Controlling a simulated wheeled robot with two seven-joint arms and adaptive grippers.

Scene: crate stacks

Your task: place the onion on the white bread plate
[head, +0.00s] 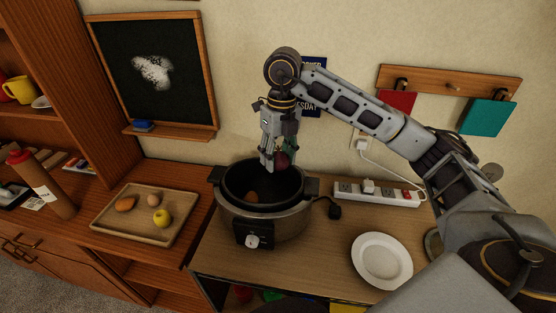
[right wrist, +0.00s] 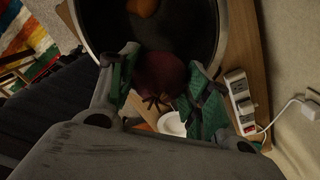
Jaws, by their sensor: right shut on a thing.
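My right gripper (head: 275,160) is above the dark pot of the slow cooker, shut on a dark red onion (head: 283,159). In the right wrist view the onion (right wrist: 160,76) sits between the two green-padded fingers of the gripper (right wrist: 160,82), over the pot's rim area. The white bread plate (head: 382,262) lies empty on the wooden counter, to the right of and nearer than the cooker. A white piece, apparently of the plate, shows below the onion in the wrist view (right wrist: 173,124). My left gripper is not in view.
The slow cooker (head: 262,222) holds a brown-orange item (head: 251,197). A power strip (head: 375,194) with cables lies behind the plate. A wooden tray (head: 130,229) with a few foods and a brown bottle (head: 42,184) stand left. Counter between cooker and plate is clear.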

